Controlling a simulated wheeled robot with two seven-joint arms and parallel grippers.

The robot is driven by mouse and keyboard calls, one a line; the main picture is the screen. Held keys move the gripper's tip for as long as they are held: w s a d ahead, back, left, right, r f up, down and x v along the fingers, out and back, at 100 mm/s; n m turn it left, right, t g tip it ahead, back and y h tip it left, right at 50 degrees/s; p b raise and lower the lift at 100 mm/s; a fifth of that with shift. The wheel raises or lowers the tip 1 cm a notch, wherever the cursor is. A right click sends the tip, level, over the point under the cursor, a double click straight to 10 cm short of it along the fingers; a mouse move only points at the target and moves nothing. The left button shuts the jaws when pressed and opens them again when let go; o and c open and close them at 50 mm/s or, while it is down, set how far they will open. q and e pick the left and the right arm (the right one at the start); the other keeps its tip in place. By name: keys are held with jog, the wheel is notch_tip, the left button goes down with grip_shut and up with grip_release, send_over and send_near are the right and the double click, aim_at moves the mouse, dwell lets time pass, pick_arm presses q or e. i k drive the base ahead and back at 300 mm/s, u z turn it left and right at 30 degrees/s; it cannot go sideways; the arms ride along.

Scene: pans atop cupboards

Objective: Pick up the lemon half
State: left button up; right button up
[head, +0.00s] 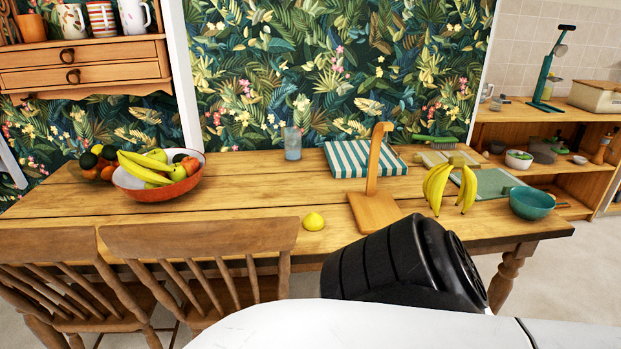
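The lemon half (314,222) is a small yellow dome near the front edge of the wooden table (240,195). It sits to the left of the wooden stand's base and behind the right chair's backrest. A black and white arm part of mine fills the lower right of the head view, in front of the table. It does not touch the lemon half in this view. Neither gripper's fingers can be seen.
Two wooden chairs (200,245) stand at the table's front left. A wooden stand (371,190), a fruit bowl (185,188), a glass (292,143), a striped cloth item (365,160), bananas (437,187) and a teal bowl (532,203) are around. The table's middle is clear.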

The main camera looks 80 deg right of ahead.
aim_at(313, 221)
jog(key=z, duration=2.5)
jog(key=k, duration=0.5)
jog(key=u, duration=1.35)
jog(key=i, duration=0.75)
jog(key=z, duration=0.65)
